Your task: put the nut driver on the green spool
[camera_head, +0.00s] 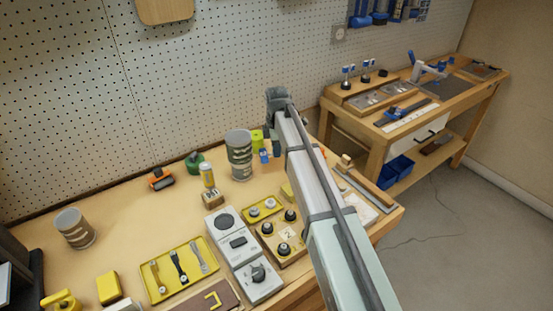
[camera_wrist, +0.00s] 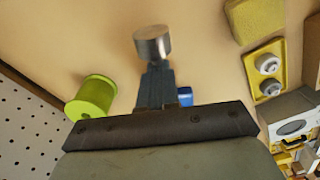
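The lime-green spool (camera_wrist: 92,97) stands upright on the bench at left in the wrist view and beside my arm in the head view (camera_head: 257,138). My gripper (camera_wrist: 156,72) is over the bench, off to one side of the spool. The rest of the driver cannot be made out. In the head view my arm hides the fingertips. The top of the spool looks bare.
A small blue object (camera_head: 264,156) stands close to the spool, and a grey striped canister (camera_head: 239,155) left of it. A yellow block (camera_wrist: 255,18) and a yellow tray with knobs (camera_wrist: 267,68) lie nearby. The pegboard wall (camera_wrist: 25,125) is behind.

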